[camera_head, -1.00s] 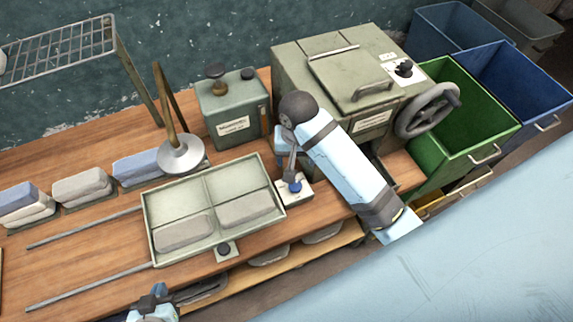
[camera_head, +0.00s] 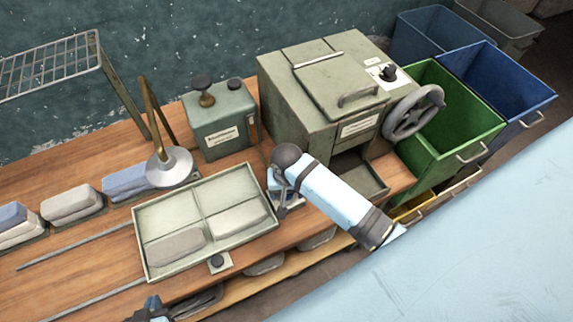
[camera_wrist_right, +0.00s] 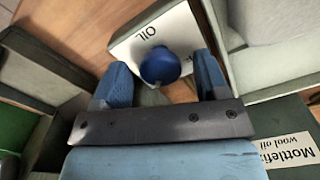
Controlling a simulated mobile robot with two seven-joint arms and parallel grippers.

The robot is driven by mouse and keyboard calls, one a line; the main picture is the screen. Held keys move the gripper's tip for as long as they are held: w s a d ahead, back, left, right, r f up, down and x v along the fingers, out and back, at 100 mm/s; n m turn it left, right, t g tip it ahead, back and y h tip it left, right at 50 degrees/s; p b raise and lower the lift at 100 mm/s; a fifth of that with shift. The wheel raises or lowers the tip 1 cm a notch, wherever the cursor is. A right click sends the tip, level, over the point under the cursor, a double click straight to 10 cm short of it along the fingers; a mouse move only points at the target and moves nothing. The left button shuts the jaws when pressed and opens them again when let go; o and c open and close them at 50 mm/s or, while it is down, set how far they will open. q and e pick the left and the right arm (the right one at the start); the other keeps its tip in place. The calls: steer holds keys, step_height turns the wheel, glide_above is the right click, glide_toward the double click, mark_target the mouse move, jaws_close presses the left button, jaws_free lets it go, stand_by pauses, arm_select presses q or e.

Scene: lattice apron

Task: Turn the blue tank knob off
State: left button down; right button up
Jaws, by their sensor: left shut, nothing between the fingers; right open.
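The blue knob (camera_wrist_right: 160,68) stands on a white plate (camera_wrist_right: 185,38) marked OIL in the right wrist view. My right gripper (camera_wrist_right: 161,62) is open, with one blue finger on each side of the knob. I cannot tell whether the fingers touch it. In the head view, my right gripper (camera_head: 284,203) points down over the plate and mostly hides the knob. The grey-green tank (camera_head: 222,122) stands on the bench behind it; its label in the right wrist view reads "wool oil". My left gripper (camera_head: 151,306) is shut and empty at the bottom edge.
A divided tray (camera_head: 205,190) with grey pads lies left of my right gripper. A large grey-green machine (camera_head: 330,95) with a handwheel (camera_head: 415,112) stands to the right. Green (camera_head: 440,110) and blue (camera_head: 510,85) bins stand beyond. Folded stacks (camera_head: 72,202) lie on the left of the bench.

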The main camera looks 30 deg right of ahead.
steer(key=c, duration=0.9)
steer(key=shift+n, duration=0.3)
steer(key=n, duration=0.4)
steer(key=shift+r+n, duration=0.1)
steer(key=shift+n, duration=0.2)
steer(key=n, duration=0.8)
steer(key=shift+n, duration=2.3)
